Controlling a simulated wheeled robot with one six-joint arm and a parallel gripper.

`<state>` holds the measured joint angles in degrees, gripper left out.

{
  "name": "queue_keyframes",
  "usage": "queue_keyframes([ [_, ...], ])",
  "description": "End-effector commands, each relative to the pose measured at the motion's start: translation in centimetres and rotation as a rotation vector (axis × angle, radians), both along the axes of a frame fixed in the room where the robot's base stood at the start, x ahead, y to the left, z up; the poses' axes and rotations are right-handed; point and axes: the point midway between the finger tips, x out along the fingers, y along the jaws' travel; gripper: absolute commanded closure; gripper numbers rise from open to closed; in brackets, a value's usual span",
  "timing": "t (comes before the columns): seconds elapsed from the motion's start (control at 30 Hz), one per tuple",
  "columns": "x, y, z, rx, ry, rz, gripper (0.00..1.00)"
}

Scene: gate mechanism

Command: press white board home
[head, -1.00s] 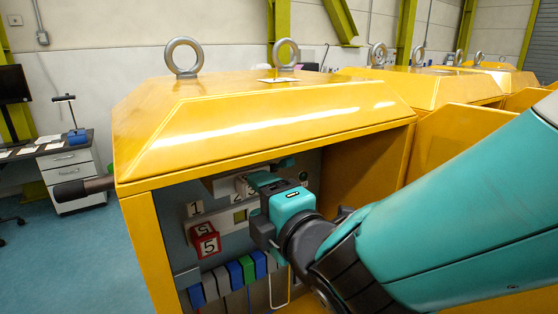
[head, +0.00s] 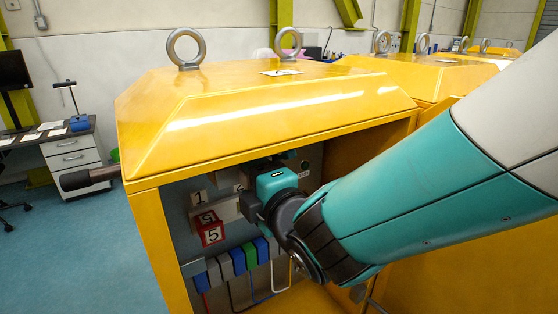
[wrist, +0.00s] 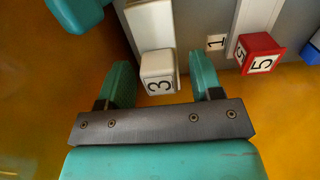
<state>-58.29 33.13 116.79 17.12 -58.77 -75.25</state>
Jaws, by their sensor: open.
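The white board (wrist: 152,24) shows in the wrist view as a long white bar ending in a block marked 3. It sticks out from the grey panel. My gripper (wrist: 163,68) is open, with one teal finger on each side of the 3 block. The left finger is close to the block, and a wider gap shows at the right finger. I cannot tell whether either touches it. In the head view my gripper (head: 275,184) is inside the yellow cabinet and hides most of the white board.
A red block marked 5 (wrist: 258,53) sits right of the white board in the wrist view, past a label 1 (wrist: 216,42). The yellow cabinet (head: 265,108) has a roof overhang above my gripper. Blue, green and grey blocks (head: 238,262) line the panel below.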

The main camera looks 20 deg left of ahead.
Motion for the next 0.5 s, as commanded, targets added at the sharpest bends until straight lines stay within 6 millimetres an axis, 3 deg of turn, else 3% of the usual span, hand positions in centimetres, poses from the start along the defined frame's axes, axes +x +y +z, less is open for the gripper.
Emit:
queue_keyframes([
  [0.2,0.00,0.00,0.02,0.000,0.000,0.000,0.43],
  [0.4,0.00,0.00,0.03,0.000,0.000,0.000,0.89],
  [0.5,0.01,0.01,0.09,0.002,-0.001,0.000,0.93],
])
